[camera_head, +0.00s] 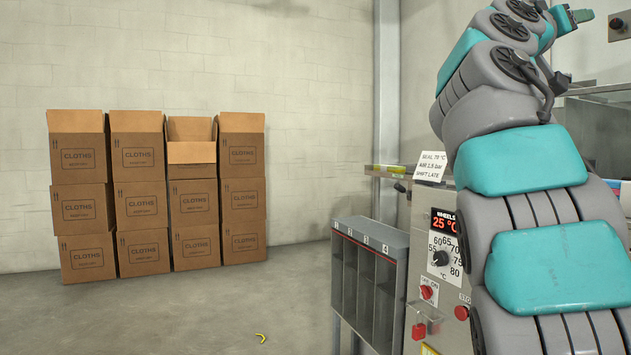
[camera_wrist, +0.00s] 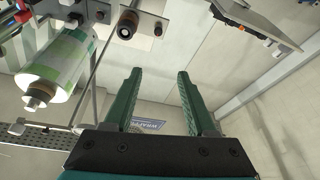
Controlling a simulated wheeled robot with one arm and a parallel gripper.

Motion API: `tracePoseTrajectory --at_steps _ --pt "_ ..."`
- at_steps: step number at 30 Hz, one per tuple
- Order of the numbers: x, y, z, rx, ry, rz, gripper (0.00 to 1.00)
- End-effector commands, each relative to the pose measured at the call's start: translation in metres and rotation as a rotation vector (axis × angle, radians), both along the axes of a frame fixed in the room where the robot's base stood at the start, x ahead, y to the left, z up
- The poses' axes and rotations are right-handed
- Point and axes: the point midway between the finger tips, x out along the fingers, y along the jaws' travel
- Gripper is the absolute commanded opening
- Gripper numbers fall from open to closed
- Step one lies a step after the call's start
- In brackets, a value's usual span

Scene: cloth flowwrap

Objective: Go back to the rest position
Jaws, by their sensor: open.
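My gripper (camera_wrist: 158,95) shows in the wrist view with its two green fingers apart and nothing between them. Beyond the fingers are a pale wall and a blue sign (camera_wrist: 150,126), partly hidden by the gripper. In the head view my teal and grey arm rises along the right side and bends away at the top.
A machine panel (camera_head: 440,262) with a dial and red display stands beside my arm. A grey slotted rack (camera_head: 372,275) stands left of it. Stacked cloth cartons (camera_head: 142,203) line the wall. A green-white film roll (camera_wrist: 62,62) is left of the fingers.

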Motion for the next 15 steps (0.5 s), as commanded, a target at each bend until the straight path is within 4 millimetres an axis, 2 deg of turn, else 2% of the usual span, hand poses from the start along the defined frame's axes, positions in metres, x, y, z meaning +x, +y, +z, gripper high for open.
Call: tracePoseTrajectory --at_steps 5,10,14,15 --pt "0.010 -0.002 -0.022 0.045 0.061 0.016 0.56" --pt "0.019 -0.004 -0.056 0.110 0.144 0.037 0.56" --pt "0.028 -0.005 -0.095 0.176 0.231 0.059 0.56" --pt "0.030 -0.004 -0.109 0.202 0.262 0.068 0.56"
